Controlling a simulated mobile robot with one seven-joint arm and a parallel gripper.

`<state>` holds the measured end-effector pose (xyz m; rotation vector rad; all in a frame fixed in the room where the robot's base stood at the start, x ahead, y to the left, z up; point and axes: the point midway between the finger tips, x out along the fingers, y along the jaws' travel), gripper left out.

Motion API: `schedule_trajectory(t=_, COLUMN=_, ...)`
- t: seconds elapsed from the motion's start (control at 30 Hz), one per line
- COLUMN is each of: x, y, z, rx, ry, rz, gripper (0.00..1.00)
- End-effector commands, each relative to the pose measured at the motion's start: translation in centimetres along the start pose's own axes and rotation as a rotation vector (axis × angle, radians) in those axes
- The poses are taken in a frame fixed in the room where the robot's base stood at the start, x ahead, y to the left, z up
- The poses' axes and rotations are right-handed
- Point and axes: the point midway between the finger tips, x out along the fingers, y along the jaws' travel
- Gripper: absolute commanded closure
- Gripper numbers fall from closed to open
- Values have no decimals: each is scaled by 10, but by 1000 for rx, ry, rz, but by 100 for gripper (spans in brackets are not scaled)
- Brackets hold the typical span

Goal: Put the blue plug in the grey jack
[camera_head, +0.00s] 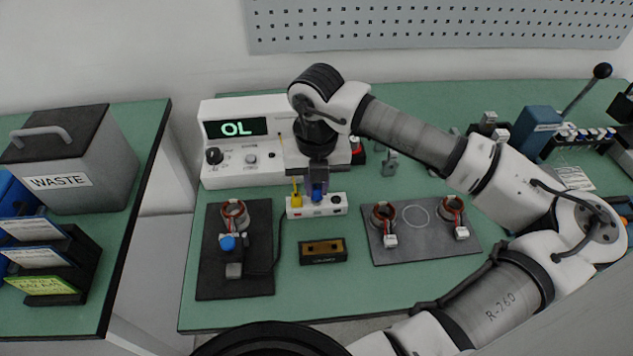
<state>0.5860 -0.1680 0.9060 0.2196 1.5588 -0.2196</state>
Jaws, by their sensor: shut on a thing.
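My gripper (318,186) points down over the white jack block (328,210) in front of the meter. It is shut on the blue plug (317,194), which is at the middle of the block. I cannot tell whether the plug is seated in a jack or just above it. A yellow plug (297,198) stands upright at the left end of the block. A dark round jack (336,199) shows at the right end. The grey jack cannot be made out for certain; my gripper and the blue plug cover the block's middle.
The white meter (240,165) reading "OL" stands just behind the block. A black mat (215,285) holds a stator (235,213) and a blue-topped clamp (228,242). A black box (323,250) lies in front. A grey mat (420,248) with two stators (383,216) is at right.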

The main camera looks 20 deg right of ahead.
Motion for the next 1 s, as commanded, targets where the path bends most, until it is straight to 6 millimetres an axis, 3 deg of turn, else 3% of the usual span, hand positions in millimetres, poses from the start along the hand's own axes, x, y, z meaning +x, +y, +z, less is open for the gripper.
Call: schedule_trajectory(t=1.0, x=7, y=0, z=0, rx=0, ry=0, rz=0, gripper=100)
